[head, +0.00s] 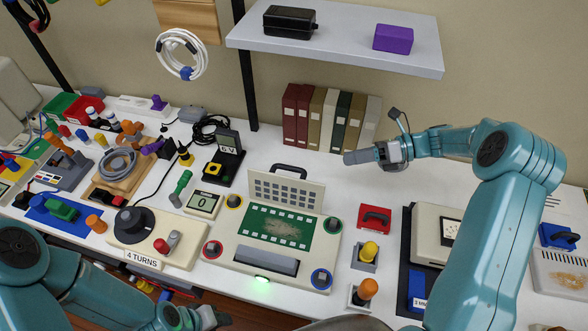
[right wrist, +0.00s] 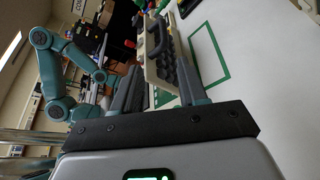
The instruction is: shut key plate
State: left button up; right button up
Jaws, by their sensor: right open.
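The key plate (head: 286,190) is a cream panel with rows of dark keys. It stands raised, tilted up, at the back edge of a cream handheld console (head: 225,250), with a dark handle (head: 289,168) above it. The console's green board (head: 272,232), with a brown patch, lies uncovered in front. My right gripper (head: 348,158) is open and empty, to the right of the plate and apart from it. In the right wrist view the plate (right wrist: 160,68) shows beyond and between the fingers (right wrist: 158,90). My left gripper (head: 208,318) is low at the bottom edge; its jaws are unclear.
A red latch-like block (head: 375,218) and yellow (head: 369,250) and orange (head: 368,288) knobs stand right of the console. Books (head: 330,118) stand behind. A small display (head: 203,203) and a crank box (head: 150,235) lie left. The table between plate and books is clear.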

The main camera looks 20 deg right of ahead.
aim_at(296, 168)
jog(key=x, duration=0.5)
jog(key=p+x, duration=0.1)
jog(key=x, duration=0.4)
jog(key=p+x, duration=0.1)
jog(key=x, duration=0.4)
jog(key=shift+w+d+f, duration=0.2)
jog(key=shift+w+d, duration=0.05)
jog(key=shift+w, duration=0.05)
jog(key=shift+s+a, duration=0.1)
jog(key=shift+a, duration=0.2)
jog(key=shift+w+d+f, duration=0.1)
jog(key=shift+w, duration=0.1)
jog(key=shift+s, duration=0.15)
grip_shut()
